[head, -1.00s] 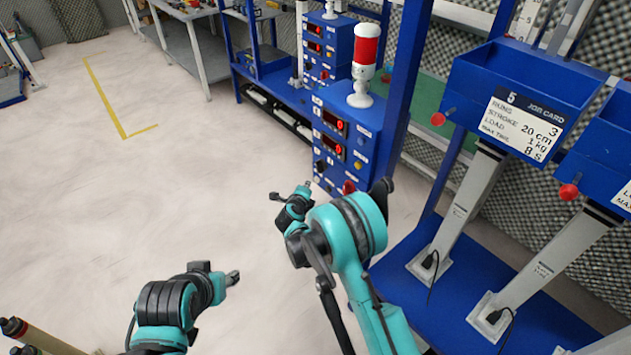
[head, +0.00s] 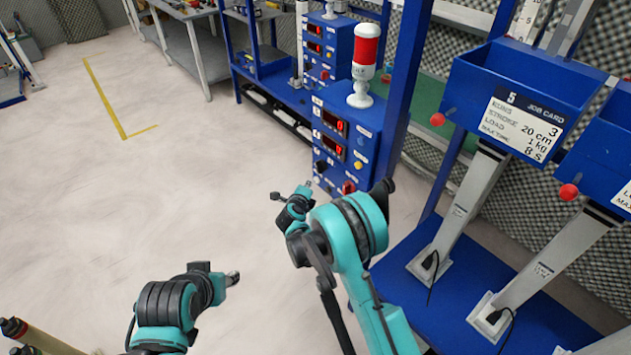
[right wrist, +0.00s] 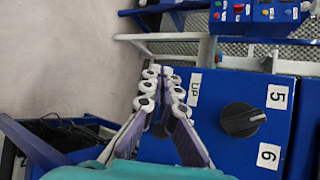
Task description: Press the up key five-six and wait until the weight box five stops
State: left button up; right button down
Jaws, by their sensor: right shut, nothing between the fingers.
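The blue control box (head: 328,150) stands in the middle, with red displays and small controls. In the right wrist view, its panel has an "UP" label (right wrist: 194,90), a black knob (right wrist: 242,120) and labels 5 and 6. My right gripper (right wrist: 165,72) is shut and empty, just left of the UP label. No key shows by the label; the fingers cover that spot. My left gripper (head: 232,279) is low, over the floor, away from the box.
A red and white signal lamp (head: 366,55) stands on the control box. A blue frame post (head: 402,90) rises beside it. A second blue weight box (head: 598,155) is at the right edge. The pale floor (head: 200,180) at the left is clear.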

dwell(0.5)
jog(key=shift+w+d, duration=0.25)
jog(key=shift+d, duration=0.1)
